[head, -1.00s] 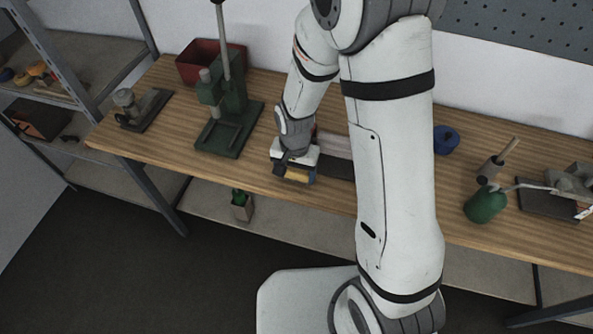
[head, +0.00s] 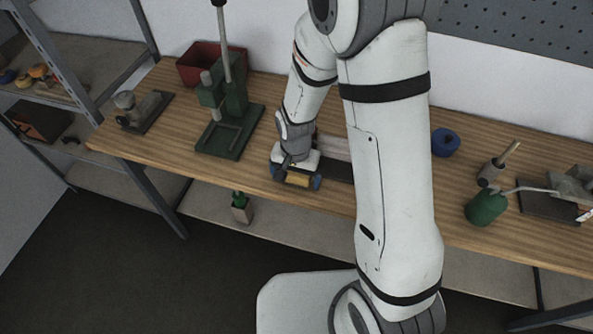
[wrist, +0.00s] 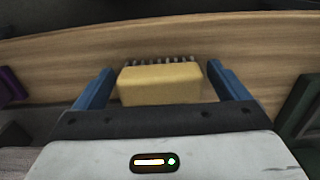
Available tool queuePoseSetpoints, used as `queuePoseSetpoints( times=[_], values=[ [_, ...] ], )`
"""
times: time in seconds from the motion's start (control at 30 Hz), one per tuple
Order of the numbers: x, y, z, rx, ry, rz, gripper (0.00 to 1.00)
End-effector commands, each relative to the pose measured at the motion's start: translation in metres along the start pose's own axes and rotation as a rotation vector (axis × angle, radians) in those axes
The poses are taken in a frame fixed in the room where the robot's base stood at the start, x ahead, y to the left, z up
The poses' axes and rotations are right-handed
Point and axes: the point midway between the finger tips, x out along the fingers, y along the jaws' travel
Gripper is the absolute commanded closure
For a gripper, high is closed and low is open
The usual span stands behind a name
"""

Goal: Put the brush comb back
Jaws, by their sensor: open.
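The brush comb (wrist: 160,84) is a yellow block with a row of dark teeth. It is at the front edge of the wooden bench, and whether it rests fully on the wood I cannot tell. In the head view the comb (head: 297,180) shows as a small yellow patch under my gripper (head: 297,177). My gripper (wrist: 160,80) is open, with one blue finger on each side of the comb. A gap shows between the comb and each finger in the wrist view. The comb's underside is hidden.
A green press (head: 228,130) stands left of my gripper. A dark plate with a pale block (head: 334,148) lies just right of it, partly behind my arm. A blue round thing (head: 445,142) and a green can (head: 486,207) are farther right.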

Motion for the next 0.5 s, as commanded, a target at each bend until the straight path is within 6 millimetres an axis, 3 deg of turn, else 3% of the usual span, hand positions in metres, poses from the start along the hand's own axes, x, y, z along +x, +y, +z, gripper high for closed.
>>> queuePoseSetpoints(
  times=[0.17, 0.5],
  values=[
    [-0.015, -0.001, -0.001, 0.001, 0.003, -0.003, 0.06],
    [-0.080, -0.001, -0.002, 0.001, 0.005, -0.004, 0.06]
  ],
)
